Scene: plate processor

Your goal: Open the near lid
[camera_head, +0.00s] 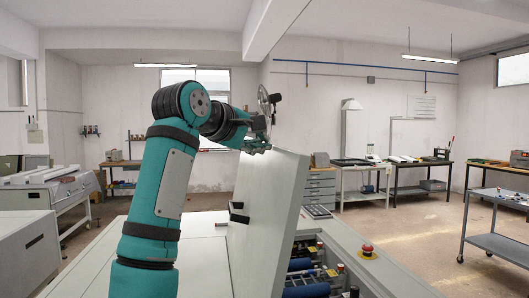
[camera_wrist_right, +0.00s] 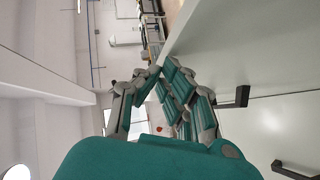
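The near lid (camera_head: 270,225) is a large pale panel. It stands raised, close to upright, over the machine, with its edge facing me. The wrist view also shows the pale lid surface (camera_wrist_right: 240,50) and two dark handles (camera_wrist_right: 240,97). My right gripper (camera_head: 262,143) is at the top edge of the lid, beside or touching it. In the wrist view its teal and grey fingers (camera_wrist_right: 158,75) converge next to the lid's edge. I cannot tell whether they are closed. My left gripper is not in view.
The open machine bay with blue rollers (camera_head: 305,290) lies right of the lid. A red stop button (camera_head: 367,250) sits on the pale housing. A grey cart (camera_head: 500,245) stands at the far right. Workbenches line the back wall, with open floor between.

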